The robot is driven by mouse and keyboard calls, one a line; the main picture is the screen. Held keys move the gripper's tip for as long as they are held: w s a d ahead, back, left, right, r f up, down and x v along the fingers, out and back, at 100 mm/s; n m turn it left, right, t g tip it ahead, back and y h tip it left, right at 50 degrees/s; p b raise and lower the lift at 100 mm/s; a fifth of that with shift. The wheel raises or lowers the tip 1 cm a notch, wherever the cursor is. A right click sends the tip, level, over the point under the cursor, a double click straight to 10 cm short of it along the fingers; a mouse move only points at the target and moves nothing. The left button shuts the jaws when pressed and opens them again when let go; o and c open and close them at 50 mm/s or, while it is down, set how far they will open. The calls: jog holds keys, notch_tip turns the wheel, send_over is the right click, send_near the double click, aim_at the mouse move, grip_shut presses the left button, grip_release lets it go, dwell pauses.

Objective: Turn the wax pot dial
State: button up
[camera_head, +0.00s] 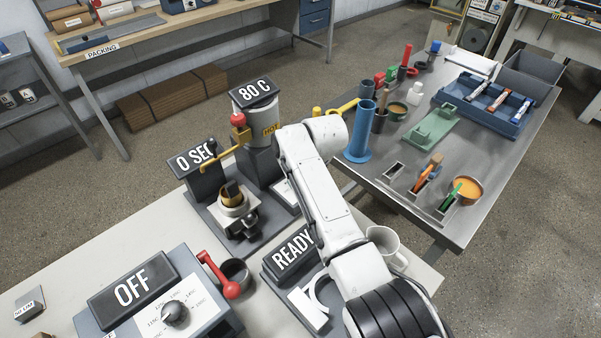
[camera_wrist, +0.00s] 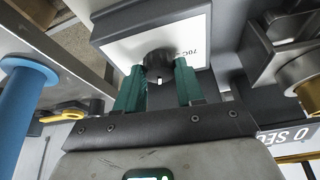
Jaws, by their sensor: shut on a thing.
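The wax pot (camera_head: 265,112) is a white cylinder with a "hot" label on a dark base, under a display (camera_head: 254,92) reading 80 C. In the wrist view its dark dial (camera_wrist: 159,62) sits on a white panel (camera_wrist: 120,51) with a 70C mark. The green fingers of my gripper (camera_wrist: 159,82) are shut on the dial, one on each side. The dial's pointer shows as a small white mark. In the head view my arm hides the gripper and the dial; only a slip of the panel shows.
A blue cylinder (camera_head: 360,135) stands right.

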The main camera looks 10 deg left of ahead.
jog(key=shift+m, duration=0.5)
jog(key=o, duration=1)
jog(key=shift+o, duration=0.2)
jog(key=v, duration=1)
jog(key=shift+s+r, duration=0.3)
jog(key=shift+r, duration=0.05)
